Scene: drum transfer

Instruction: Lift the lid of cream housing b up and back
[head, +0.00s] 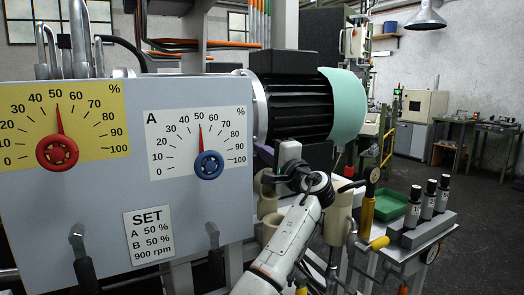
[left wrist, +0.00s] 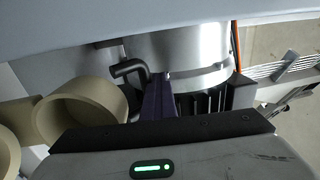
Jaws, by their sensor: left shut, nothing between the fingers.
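Cream cylindrical housings stand beside the grey panel in the head view: a stacked pair (head: 270,228) just left of my forearm and another (head: 338,222) just right of it. I cannot tell which is housing b, and no lid is clearly visible. In the left wrist view an open-ended cream cylinder (left wrist: 82,112) lies left of the fingers, with part of another (left wrist: 8,152) at the left edge. My left gripper (head: 284,166) is below the black motor, shut and empty. Its dark fingers (left wrist: 156,92) show beside a black hooked handle (left wrist: 130,70). My right gripper is out of view.
The grey panel (head: 130,185) with two dials fills the left. A black finned motor (head: 298,108) with a teal end cover (head: 344,104) sits above my gripper. At right are a green tray (head: 388,205) and black-topped cylinders (head: 428,203).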

